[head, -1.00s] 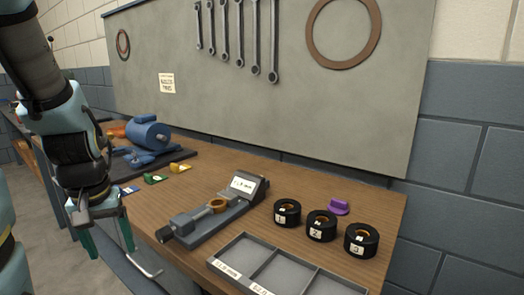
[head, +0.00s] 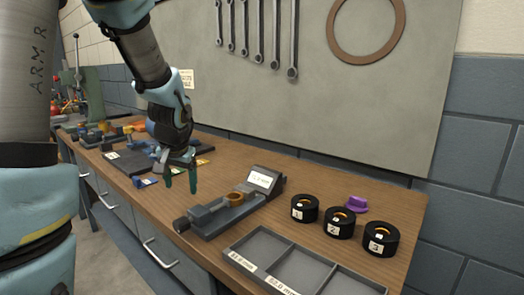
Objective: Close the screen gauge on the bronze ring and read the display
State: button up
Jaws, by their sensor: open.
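The screen gauge (head: 214,217) is a grey bench device on the wooden table, with a tilted display (head: 262,179) at its far right end. The display carries small dark writing that I cannot read clearly. The bronze ring (head: 236,198) sits on the gauge between its jaws; whether the jaws touch it I cannot tell. My gripper (head: 181,184) has green fingers, is open and empty, and hangs above the table to the left of the gauge, apart from it.
Three black numbered holders (head: 305,208) stand right of the gauge, with a purple piece (head: 355,204) behind them. A grey compartment tray (head: 236,247) lies in front. Coloured tags (head: 146,183) and a dark base plate (head: 133,166) lie left. Wrenches hang on the wall board (head: 330,110).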

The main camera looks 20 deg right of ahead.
jog(key=w+d+r+m+t+h, duration=0.1)
jog(key=w+d+m, duration=0.1)
jog(key=d, duration=0.6)
jog(key=w+d+r+m+t+h+b, duration=0.1)
jog(key=w+d+m, duration=0.1)
jog(key=d, duration=0.7)
jog(key=w+d+r+m+t+h+b, duration=0.1)
jog(key=w+d+r+m, duration=0.1)
jog(key=d, duration=0.7)
jog(key=shift+w+m, duration=0.3)
jog(key=shift+m, duration=0.1)
jog(key=shift+a, duration=0.1)
jog(key=s+a+f+n+g+y+p, duration=0.1)
jog(key=s+a+f+n, duration=0.15)
jog(key=a, duration=1.05)
jog(key=s+a+f+n+g+y+p, duration=0.1)
jog(key=s+a+n+g+y, duration=0.2)
jog(key=a, duration=0.9)
jog(key=s+a+f+n+g+h+p, duration=0.1)
jog(key=s+a+n, duration=0.5)
jog(key=s+a, duration=0.6)
jog(key=s+f+g, duration=0.1)
jog(key=s, duration=0.2)
jog(key=shift+s+a+f+p, duration=0.2)
jog(key=shift+a+f+p, duration=0.1)
jog(key=shift+a+p, duration=0.1)
